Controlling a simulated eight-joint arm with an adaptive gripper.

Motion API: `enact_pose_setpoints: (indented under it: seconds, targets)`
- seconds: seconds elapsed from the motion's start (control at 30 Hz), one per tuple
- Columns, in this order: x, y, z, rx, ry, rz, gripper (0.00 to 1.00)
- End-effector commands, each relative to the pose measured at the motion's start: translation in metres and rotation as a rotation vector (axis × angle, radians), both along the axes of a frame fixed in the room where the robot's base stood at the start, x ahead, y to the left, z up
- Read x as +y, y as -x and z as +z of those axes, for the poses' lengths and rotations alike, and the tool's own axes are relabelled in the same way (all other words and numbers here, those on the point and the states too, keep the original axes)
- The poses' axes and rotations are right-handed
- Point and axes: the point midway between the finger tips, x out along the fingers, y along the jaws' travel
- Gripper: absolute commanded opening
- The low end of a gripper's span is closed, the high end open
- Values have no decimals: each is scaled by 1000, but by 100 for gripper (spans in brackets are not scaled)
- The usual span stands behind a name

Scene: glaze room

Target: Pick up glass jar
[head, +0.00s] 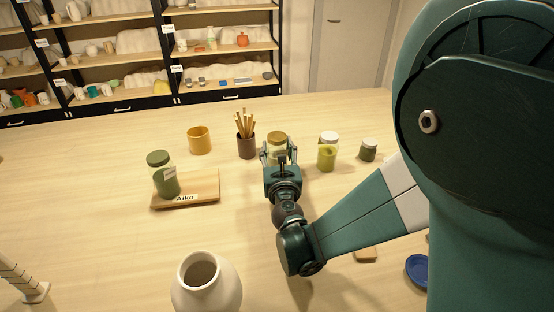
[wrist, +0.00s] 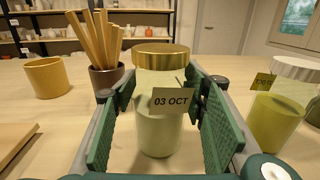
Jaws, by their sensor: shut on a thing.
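A glass jar with a gold lid, pale contents and a tag reading "03 OCT" stands upright between my fingers in the wrist view (wrist: 158,130). In the head view its gold lid and upper part (head: 278,140) show beyond my gripper (head: 279,155). My gripper, also in the wrist view (wrist: 160,115), is shut on this jar, with a green pad on each side of it. The jar's base appears at table level; whether it is lifted I cannot tell.
A yellow-green jar with a white lid (head: 327,155) stands close on the right, a small dark green jar (head: 368,151) beyond. A brown cup of sticks (head: 246,146) and an ochre mug (head: 200,140) stand left. A green jar (head: 164,178) sits on a wooden board (head: 205,185). A white vase (head: 207,288) stands in front.

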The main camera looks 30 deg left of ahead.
Motion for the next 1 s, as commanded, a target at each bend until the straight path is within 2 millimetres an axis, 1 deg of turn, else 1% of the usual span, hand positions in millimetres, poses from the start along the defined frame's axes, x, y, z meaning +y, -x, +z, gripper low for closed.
enact_pose_setpoints:
  seconds: [0.17,0.37,0.57,0.8,1.0]
  targets:
    - [0,0,2,0,0,0,6]
    - [0,0,12,0,0,0,6]
    - [0,0,33,0,0,0,6]
    - [0,0,65,0,0,0,6]
    - [0,0,87,0,0,0,6]
